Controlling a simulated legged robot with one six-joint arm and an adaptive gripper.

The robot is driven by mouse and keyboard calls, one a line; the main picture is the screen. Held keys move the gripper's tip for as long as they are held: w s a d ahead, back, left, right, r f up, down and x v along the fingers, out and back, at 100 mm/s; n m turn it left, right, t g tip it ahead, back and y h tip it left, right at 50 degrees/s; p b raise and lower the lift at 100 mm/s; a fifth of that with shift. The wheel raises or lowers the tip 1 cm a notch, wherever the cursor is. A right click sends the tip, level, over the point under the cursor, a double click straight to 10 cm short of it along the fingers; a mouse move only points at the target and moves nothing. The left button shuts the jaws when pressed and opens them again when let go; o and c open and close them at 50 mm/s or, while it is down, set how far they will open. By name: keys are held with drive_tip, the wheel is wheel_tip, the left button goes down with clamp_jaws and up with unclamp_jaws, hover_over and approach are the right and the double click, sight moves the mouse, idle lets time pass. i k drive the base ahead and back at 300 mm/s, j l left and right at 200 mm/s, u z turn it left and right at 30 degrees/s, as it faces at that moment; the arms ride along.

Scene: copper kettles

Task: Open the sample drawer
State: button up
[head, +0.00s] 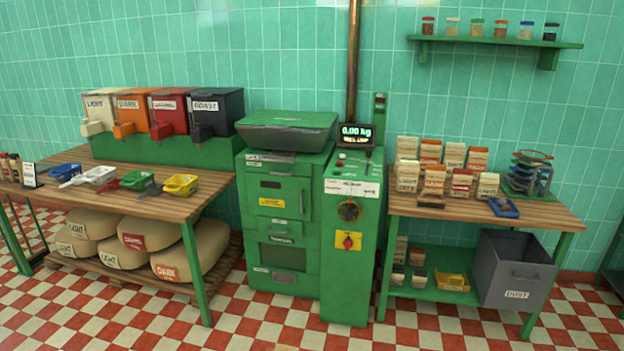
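A green machine cabinet (312,230) stands against the tiled wall in the middle of the head view. Its left front has several stacked panels with handles and small labels. The upper panel (270,184) has a dark handle and a yellow label below it. A middle panel (280,226) has a small white label and a handle. A lower panel (283,257) has a dark window. All these fronts look flush and shut. The labels are too small to read, so I cannot tell which front is the sample drawer. My gripper is not in view.
A wooden table (150,192) with bins and coloured scoops stands left, sacks (125,245) beneath it. A right table (540,212) holds bags, with a grey bin (512,270) below. The checkered floor (260,322) before the cabinet is clear.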

sight(291, 228)
drive_tip(key=i+l+u, duration=0.2)
drive_tip(key=i+u, duration=0.15)
drive_tip(key=i, duration=0.15)
drive_tip(key=i+l+u, duration=0.3)
drive_tip(key=i, duration=0.2)
drive_tip(key=i+j+z, duration=0.15)
drive_tip(key=z, duration=0.6)
drive_tip(key=i+j+z, duration=0.2)
drive_tip(key=j, duration=0.25)
drive_tip(key=i+j+z, duration=0.2)
drive_tip(key=j, duration=0.3)
drive_tip(key=j+z, duration=0.15)
drive_tip(key=j, duration=0.35)
drive_tip(key=i+j+z, duration=0.2)
drive_tip(key=j, duration=0.35)
drive_tip(key=i+j, duration=0.1)
drive_tip(key=j, duration=0.35)
drive_tip(key=i+j, duration=0.1)
drive_tip(key=j, duration=0.3)
drive_tip(key=i+j, duration=0.1)
drive_tip(key=j, duration=0.35)
drive_tip(key=i+j, duration=0.1)
drive_tip(key=i, duration=0.1)
